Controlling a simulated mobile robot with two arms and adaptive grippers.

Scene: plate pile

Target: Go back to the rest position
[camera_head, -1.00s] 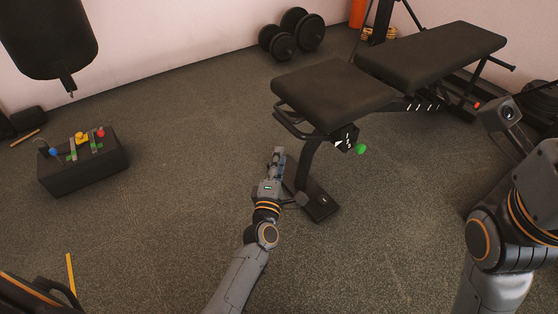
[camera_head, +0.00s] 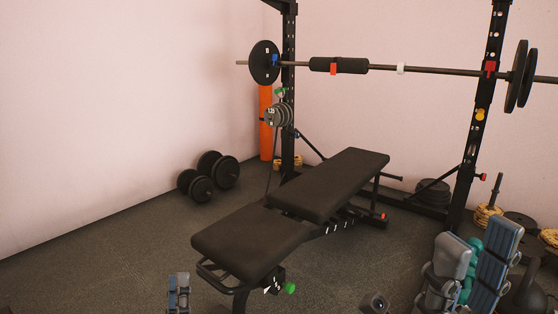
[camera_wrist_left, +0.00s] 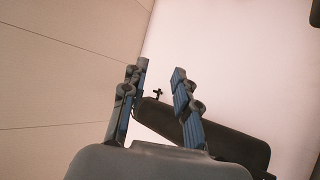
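My left gripper (camera_head: 178,293) shows at the bottom edge of the head view, left of the bench. In the left wrist view its two fingers (camera_wrist_left: 158,97) stand apart with nothing held between them. My right gripper (camera_head: 472,272) is at the lower right of the head view, pointing up. Its two blue-grey fingers are apart, and a teal object (camera_head: 468,272) shows in the gap, seemingly behind them on the floor. Plates (camera_head: 279,115) hang on the left post of the rack.
A black bench (camera_head: 330,185) stands in the middle, in front of a rack with a barbell (camera_head: 440,70). Dumbbells (camera_head: 218,172) lie by the left wall. An orange roller (camera_head: 266,125) stands in the corner. Yellow plates (camera_head: 487,217) lie at the right. The floor at left is free.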

